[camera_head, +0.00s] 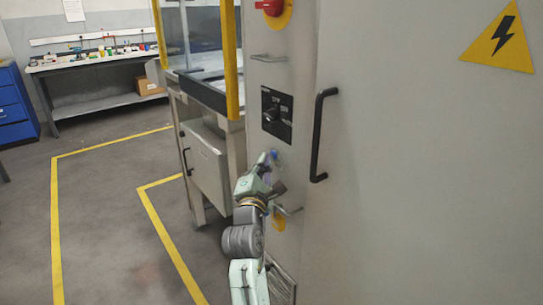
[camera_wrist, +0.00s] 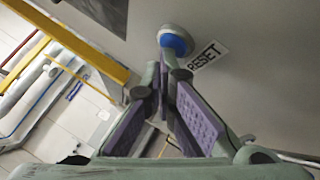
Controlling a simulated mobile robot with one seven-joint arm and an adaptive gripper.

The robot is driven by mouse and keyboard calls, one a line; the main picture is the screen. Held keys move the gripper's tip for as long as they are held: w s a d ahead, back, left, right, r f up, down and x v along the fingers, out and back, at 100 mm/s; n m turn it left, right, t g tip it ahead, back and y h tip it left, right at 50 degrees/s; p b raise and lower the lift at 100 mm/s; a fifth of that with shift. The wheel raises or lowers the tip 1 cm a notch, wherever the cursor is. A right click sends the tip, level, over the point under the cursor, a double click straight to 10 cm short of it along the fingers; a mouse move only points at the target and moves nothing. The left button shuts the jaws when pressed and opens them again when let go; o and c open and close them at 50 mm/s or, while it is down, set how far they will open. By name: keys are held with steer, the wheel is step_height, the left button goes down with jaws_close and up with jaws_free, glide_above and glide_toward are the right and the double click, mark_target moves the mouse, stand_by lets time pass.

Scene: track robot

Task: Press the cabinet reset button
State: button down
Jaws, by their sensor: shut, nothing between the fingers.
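The reset button is a round blue cap in a pale collar on the grey cabinet (camera_head: 400,200). It shows in the head view (camera_head: 274,154) below a black switch panel, and in the wrist view (camera_wrist: 175,41) beside a white RESET label (camera_wrist: 206,56). My gripper (camera_head: 263,158) is at the cabinet's narrow face, with its tips just left of the button. In the wrist view its shut, empty fingers (camera_wrist: 167,62) point at the button, and the tips overlap its lower edge. I cannot tell whether they touch it.
A black rotary switch (camera_head: 276,115) is above the button, and a red knob (camera_head: 270,6) is higher up. A black door handle (camera_head: 318,135) stands out to the right. A yellow-framed machine (camera_head: 232,60) is close on the left. The floor further left is clear.

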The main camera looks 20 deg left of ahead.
stand_by(0.4)
steer(key=shift+s+a, duration=0.5)
steer(key=shift+s, duration=0.15)
steer(key=shift+s+a, duration=0.8)
steer(key=shift+s, duration=0.2)
steer(key=shift+s+a, duration=0.75)
steer(key=shift+s, duration=0.25)
